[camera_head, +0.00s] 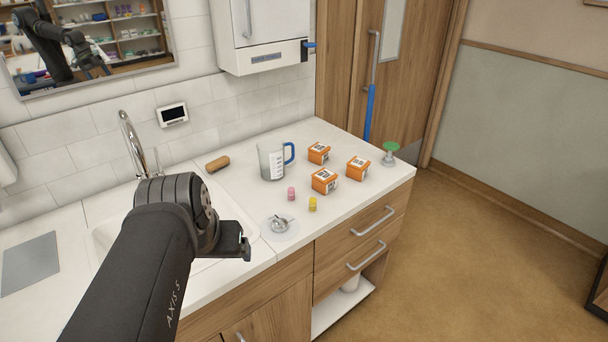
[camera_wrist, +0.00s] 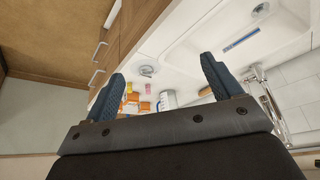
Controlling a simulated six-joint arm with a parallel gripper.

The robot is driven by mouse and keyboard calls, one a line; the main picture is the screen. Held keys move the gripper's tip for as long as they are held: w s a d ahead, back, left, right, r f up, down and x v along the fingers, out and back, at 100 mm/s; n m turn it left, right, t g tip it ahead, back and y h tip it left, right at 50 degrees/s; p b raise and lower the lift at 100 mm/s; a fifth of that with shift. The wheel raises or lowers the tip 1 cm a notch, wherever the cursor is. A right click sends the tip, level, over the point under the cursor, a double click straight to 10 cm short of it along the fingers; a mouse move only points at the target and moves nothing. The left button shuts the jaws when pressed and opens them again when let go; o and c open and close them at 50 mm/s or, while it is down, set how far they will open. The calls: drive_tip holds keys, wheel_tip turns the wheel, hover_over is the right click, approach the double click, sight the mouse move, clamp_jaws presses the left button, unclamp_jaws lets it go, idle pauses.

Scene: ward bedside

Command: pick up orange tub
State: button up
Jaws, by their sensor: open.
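Three orange tubs with white labels stand on the white counter, right of the sink. One tub (camera_head: 324,182) is nearest the front, a second tub (camera_head: 358,169) is to its right, and a third tub (camera_head: 318,153) is behind. In the wrist view, orange tubs (camera_wrist: 132,99) show small and partly overlapping, beyond my left finger. My gripper (camera_head: 242,243) is above the sink's right front area, left of and apart from all the tubs. In the wrist view, my gripper (camera_wrist: 163,70) has its two blue fingers spread wide with nothing between them touching.
A measuring jug with a blue handle (camera_head: 271,161) stands left of the tubs. A pink vial (camera_head: 291,194), a yellow vial (camera_head: 312,204) and a small metal dish (camera_head: 279,224) are in front. A brown brush (camera_head: 217,163) and a green-topped item (camera_head: 390,150) flank the group.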

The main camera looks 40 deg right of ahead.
drive_tip(key=w+d+r+m, duration=0.2)
drive_tip(key=w+d+r, duration=0.2)
drive_tip(key=w+d, duration=0.35)
drive_tip(key=m+g+h, duration=0.1)
drive_tip(key=m+g, duration=0.3)
drive_tip(key=m, duration=0.3)
hover_over(324, 175)
drive_tip(key=a, duration=0.5)
wheel_tip(324, 175, down, 4)
drive_tip(key=x, duration=1.1)
drive_tip(key=shift+w+d+f, duration=0.15)
drive_tip(key=shift+w+f, duration=0.05)
drive_tip(key=shift+f, duration=0.1)
drive_tip(key=shift+h, duration=0.3)
drive_tip(key=shift+a+x, duration=0.2)
drive_tip(key=shift+x, duration=1.15)
drive_tip(key=shift+a+x, duration=0.2)
drive_tip(key=shift+x, duration=1.15)
drive_tip(key=shift+s+f, duration=0.15)
drive_tip(key=c, duration=1.1)
drive_tip(key=shift+c, duration=0.4)
